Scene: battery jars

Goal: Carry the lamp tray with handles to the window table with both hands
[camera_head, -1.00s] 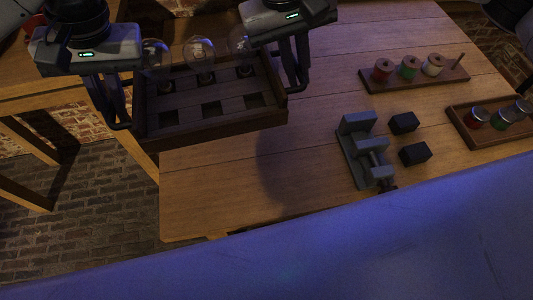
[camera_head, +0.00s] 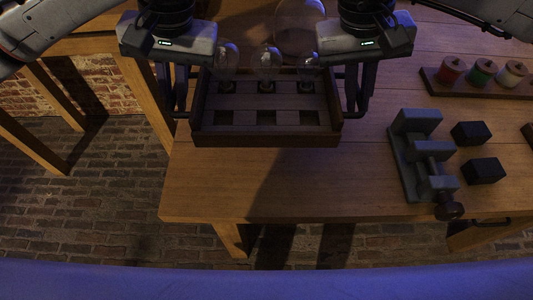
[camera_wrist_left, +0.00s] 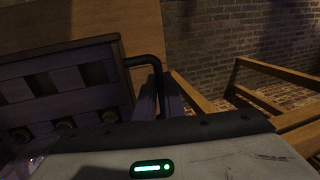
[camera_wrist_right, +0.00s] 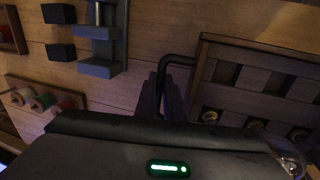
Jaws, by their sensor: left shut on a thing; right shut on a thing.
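The lamp tray (camera_head: 265,139) is a dark wooden tray with square slots in front and several clear glass bulbs (camera_head: 267,62) standing in its back row. It hangs above the wooden table, roughly level. My left gripper (camera_head: 184,112) is shut on the tray's left handle, a black bar that shows in the left wrist view (camera_wrist_left: 143,60). My right gripper (camera_head: 356,112) is shut on the right handle, which shows in the right wrist view (camera_wrist_right: 178,60). The tray's shadow falls on the table below. I cannot tell which table is the window table.
On the table (camera_head: 300,195) to the right are a grey vice (camera_head: 418,155), two black blocks (camera_head: 471,133) and a rack of colored spools (camera_head: 482,72). Another wooden table (camera_head: 88,45) stands at the left, with brick floor (camera_head: 70,220) between. A large glass globe (camera_head: 300,25) is behind the tray.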

